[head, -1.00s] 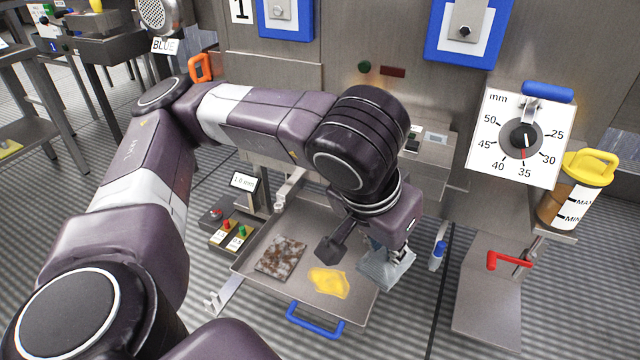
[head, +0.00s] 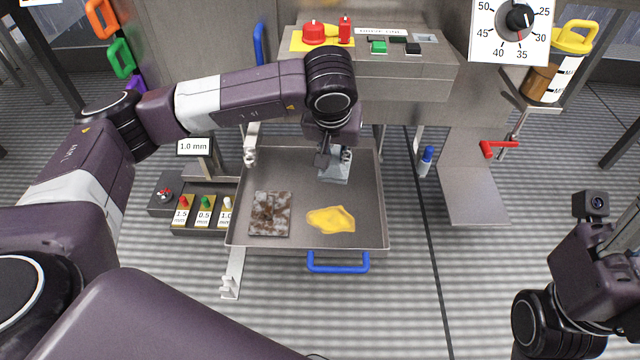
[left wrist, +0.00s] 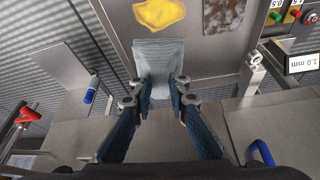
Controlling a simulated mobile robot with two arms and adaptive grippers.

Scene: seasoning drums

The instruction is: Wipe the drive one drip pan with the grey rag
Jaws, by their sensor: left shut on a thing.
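The drip pan (head: 364,205) is a grey metal tray extending out below the drive one panel, with a blue handle (head: 338,264) at its front. My left gripper (head: 335,158) points down over the back of the pan, shut on the grey rag (head: 334,173). The rag (left wrist: 157,58) hangs between its fingers; contact with the pan is unclear. My right arm is at the right edge; its fingers are unclear.
The drive one panel (head: 375,46) stands behind the pan. A small box with colored knobs (head: 203,214) and a 1.0 mm sign (head: 193,147) are at its left. A red crank (head: 499,149) and a yellow-lidded jar (head: 557,65) are at the right. Floor in front is clear.

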